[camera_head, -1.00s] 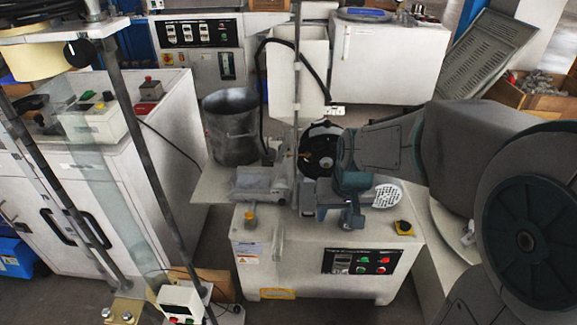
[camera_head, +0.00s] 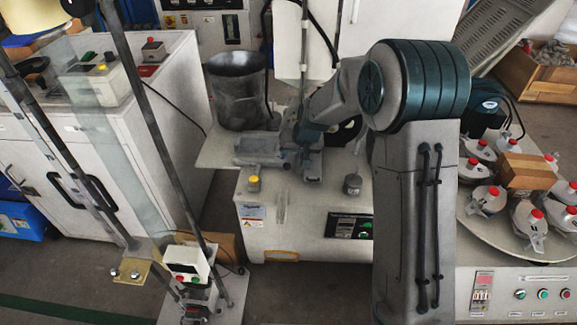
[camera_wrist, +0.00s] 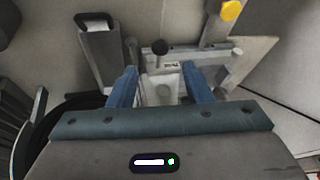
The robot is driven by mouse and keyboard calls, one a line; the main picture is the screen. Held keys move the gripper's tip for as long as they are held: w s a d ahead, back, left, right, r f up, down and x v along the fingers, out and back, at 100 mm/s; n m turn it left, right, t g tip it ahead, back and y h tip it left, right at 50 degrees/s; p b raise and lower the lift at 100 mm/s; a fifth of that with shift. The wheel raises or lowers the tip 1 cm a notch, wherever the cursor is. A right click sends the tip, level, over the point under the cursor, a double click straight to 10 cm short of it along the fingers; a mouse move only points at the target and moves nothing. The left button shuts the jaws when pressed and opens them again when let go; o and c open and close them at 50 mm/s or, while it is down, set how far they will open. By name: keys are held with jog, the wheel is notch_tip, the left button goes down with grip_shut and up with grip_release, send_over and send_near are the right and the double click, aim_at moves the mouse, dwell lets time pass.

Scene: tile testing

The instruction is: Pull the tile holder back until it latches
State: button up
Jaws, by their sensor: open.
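My gripper (camera_head: 305,165) hangs over the white test machine (camera_head: 285,215), beside a grey metal fixture (camera_head: 258,148) that looks like the tile holder's assembly. In the wrist view my gripper (camera_wrist: 160,78) is open, with its two blue fingers apart. A pale metal block with a small label (camera_wrist: 170,68) lies between and just beyond the fingers, and a black ball knob (camera_wrist: 160,47) stands above it. I cannot tell whether the fingers touch the block. My wrist and fingers hide part of the fixture in the head view.
A dark metal bucket (camera_head: 238,97) stands behind the fixture. A yellow knob (camera_head: 253,183) and a dark cylinder (camera_head: 352,185) sit on the machine's top. At right a round turntable (camera_head: 475,232) carries several red-topped vessels. A thin vertical post rises beside my gripper.

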aim_at(288, 164)
jog(key=b+x, duration=0.1)
jog(key=x, duration=0.6)
jog(key=shift+f+b, duration=0.2)
jog(key=shift+b, duration=0.1)
